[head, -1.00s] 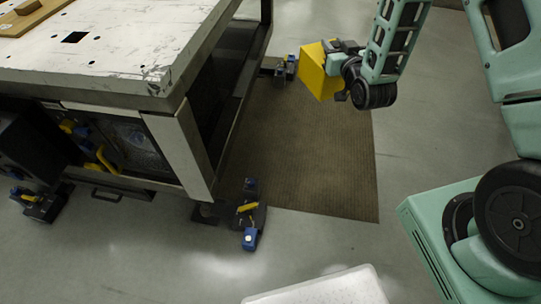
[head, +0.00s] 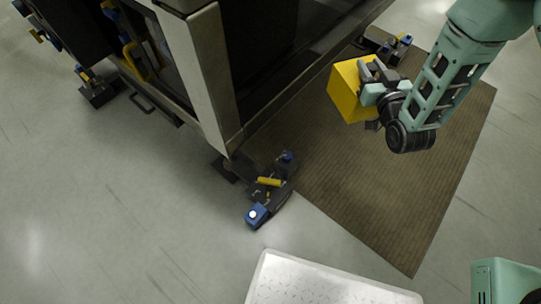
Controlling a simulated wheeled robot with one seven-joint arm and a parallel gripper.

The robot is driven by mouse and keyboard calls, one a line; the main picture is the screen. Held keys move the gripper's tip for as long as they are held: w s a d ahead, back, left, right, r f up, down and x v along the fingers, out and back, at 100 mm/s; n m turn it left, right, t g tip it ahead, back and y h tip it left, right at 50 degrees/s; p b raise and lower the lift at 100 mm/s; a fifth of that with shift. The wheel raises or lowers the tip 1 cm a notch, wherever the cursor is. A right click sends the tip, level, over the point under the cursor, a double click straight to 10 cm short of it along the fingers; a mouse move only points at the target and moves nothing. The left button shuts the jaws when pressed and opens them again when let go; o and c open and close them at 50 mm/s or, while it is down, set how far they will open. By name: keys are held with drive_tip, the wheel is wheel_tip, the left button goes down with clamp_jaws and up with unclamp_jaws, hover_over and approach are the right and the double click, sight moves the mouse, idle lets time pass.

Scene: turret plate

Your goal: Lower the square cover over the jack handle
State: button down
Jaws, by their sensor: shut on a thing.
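My gripper (head: 368,84) is shut on a yellow square cover (head: 346,92) and holds it in the air above the brown mat, to the right of the machine. A jack (head: 268,190) stands on the floor at the machine's near corner, with a yellow handle (head: 269,181) and blue end pieces. The cover is apart from this jack, up and to the right of it in the picture. Another jack (head: 388,46) stands at the far corner beyond the cover, and one more (head: 97,88) is at the left. I cannot tell which jack handle is meant.
The machine's pale corner post (head: 200,75) rises beside the near jack. A brown ribbed mat (head: 400,200) lies on the floor to the right. A white textured platform (head: 320,285) is at the bottom. The grey floor at the left is clear.

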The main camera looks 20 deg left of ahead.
drive_tip(key=s+a+f+n+g+y+b, duration=0.1)
drive_tip(key=s+a+f+y+b, duration=0.15)
drive_tip(key=a+f+b, duration=0.45)
drive_tip(key=s+a+f+n+g+y+b, duration=0.1)
drive_tip(key=s+a+f+n+b, duration=0.1)
drive_tip(key=s+a+f, duration=0.45)
drive_tip(key=n+g+y+b, duration=0.3)
drive_tip(key=g+b, duration=0.1)
drive_tip(key=b, duration=0.6)
hover_over(269, 181)
wheel_tip(269, 181, down, 16)
drive_tip(key=r, duration=0.1)
wheel_tip(269, 181, down, 13)
drive_tip(key=b, duration=1)
drive_tip(key=shift+r+b, duration=0.1)
drive_tip(key=shift+b, duration=0.25)
drive_tip(key=shift+f+b, duration=1)
drive_tip(key=shift+f, duration=0.9)
drive_tip(key=shift+d+f, duration=0.1)
drive_tip(key=c, duration=1)
unclamp_jaws()
